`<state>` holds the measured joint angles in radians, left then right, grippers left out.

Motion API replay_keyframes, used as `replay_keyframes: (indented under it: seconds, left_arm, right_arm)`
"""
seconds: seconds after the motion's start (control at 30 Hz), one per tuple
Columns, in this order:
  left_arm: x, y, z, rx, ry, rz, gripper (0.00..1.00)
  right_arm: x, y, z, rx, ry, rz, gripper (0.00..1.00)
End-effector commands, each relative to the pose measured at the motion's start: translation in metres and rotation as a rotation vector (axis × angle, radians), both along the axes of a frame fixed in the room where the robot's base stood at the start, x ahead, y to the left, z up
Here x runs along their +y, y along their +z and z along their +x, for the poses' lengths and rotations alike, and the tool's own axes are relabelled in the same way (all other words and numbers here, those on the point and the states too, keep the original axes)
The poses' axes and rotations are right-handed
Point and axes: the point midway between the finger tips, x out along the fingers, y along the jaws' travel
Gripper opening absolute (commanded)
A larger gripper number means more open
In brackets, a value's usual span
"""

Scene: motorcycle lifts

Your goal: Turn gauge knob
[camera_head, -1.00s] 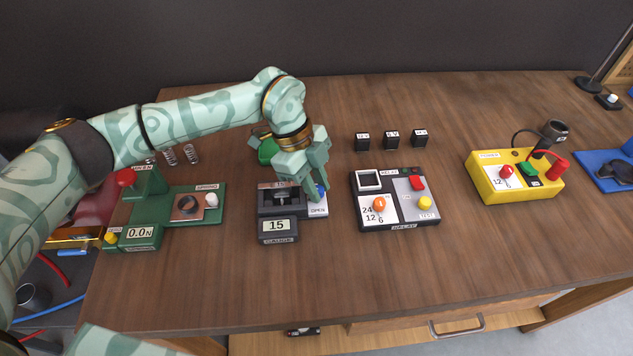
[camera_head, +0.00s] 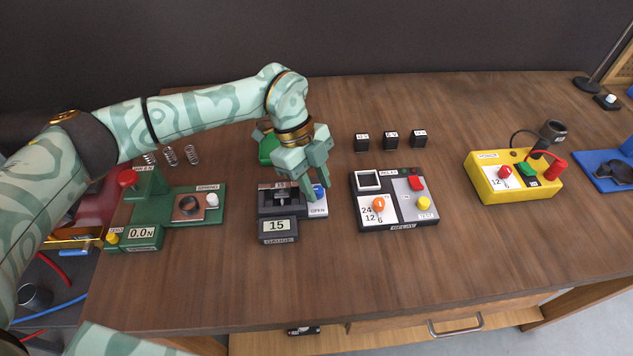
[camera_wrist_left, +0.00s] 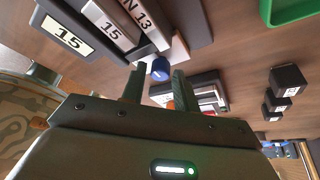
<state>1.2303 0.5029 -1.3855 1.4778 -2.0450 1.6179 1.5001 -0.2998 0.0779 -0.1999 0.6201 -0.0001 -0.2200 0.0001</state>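The gauge (camera_head: 277,227) is a dark box on the bench whose display reads 15; it also shows upside down in the wrist view (camera_wrist_left: 68,37). Its blue knob (camera_head: 319,191) sits on a pale plate marked OPEN at its right side. My left gripper (camera_head: 316,190) points down at the knob, fingers open. In the left wrist view the knob (camera_wrist_left: 160,69) lies between the two fingertips, with a gap on each side. I cannot tell how deep the fingers reach around it. My right gripper is not in view.
A black relay box (camera_head: 400,222) stands close on the right, a green force tester (camera_head: 140,235) on the left. Three small black blocks (camera_head: 391,139) and a green tray (camera_head: 268,150) are behind. A yellow power box (camera_head: 512,190) stands farther right. The bench front is clear.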

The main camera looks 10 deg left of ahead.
Motion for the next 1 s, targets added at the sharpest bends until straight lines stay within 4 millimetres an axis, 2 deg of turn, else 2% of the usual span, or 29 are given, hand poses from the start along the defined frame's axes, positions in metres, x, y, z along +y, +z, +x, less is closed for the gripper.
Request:
replay_keyframes:
  seconds: [0.17, 0.4, 0.6, 0.8, 1.0]
  left_arm:
    - [0.011, 0.032, 0.007, -0.005, 0.002, 0.0, 0.3]
    - [0.034, 0.093, 0.019, -0.005, 0.003, -0.001, 0.3]
    - [0.047, 0.131, 0.026, -0.003, 0.001, 0.0, 0.3]
    - [0.053, 0.146, 0.029, 0.0, 0.001, 0.0, 0.3]
    - [0.054, 0.147, 0.029, 0.0, 0.0, -0.001, 0.3]
  right_arm:
    - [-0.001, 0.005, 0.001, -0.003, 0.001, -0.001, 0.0]
    - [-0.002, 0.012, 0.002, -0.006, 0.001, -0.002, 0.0]
    - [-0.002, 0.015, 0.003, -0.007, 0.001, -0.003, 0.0]
    - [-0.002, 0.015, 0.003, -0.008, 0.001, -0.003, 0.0]
    - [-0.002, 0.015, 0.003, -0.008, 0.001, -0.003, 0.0]
